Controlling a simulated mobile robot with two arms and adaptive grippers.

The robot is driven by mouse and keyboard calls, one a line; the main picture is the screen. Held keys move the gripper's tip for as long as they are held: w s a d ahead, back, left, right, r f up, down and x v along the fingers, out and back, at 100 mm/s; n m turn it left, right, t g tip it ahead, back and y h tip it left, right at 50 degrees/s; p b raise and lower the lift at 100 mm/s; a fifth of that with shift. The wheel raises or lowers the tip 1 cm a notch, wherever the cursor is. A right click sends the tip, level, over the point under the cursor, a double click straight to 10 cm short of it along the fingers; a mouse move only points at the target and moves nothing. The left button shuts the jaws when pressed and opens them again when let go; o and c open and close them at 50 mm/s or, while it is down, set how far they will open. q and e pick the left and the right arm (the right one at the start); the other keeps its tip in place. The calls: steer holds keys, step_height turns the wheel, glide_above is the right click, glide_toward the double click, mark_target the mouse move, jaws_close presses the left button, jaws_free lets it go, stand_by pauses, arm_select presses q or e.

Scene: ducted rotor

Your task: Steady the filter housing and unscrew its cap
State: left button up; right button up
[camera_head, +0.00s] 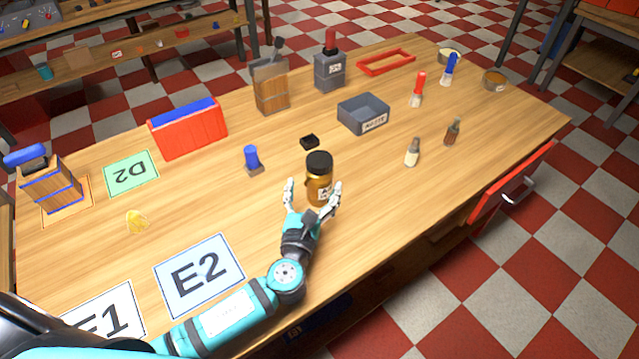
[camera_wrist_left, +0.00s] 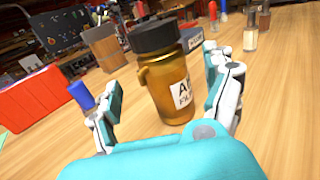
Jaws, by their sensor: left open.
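The filter housing (camera_head: 318,190) is an amber-gold cylinder with a white label, standing upright on the wooden table. Its black cap (camera_head: 319,162) sits on top. In the left wrist view the housing (camera_wrist_left: 168,88) stands between the fingers, with the black cap (camera_wrist_left: 154,36) above finger height. My left gripper (camera_head: 314,190) is open, one finger on each side of the housing. A gap shows on the left side; whether the right finger touches cannot be told. My right gripper is not in view.
A grey bin (camera_head: 364,115) stands farther back. Small bottles, one pale-bodied (camera_head: 412,153), stand to the right. The table's front right is clear.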

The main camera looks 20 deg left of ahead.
arm_select(q)
steer(key=shift+w+r, duration=0.15)
steer(key=shift+w, duration=0.25)
steer(key=w+p, duration=0.1)
steer(key=w, duration=0.3)
steer(key=shift+w+a, duration=0.1)
steer(key=shift+w, duration=0.2)
steer(key=shift+r, duration=0.1)
steer(key=c, duration=1.6)
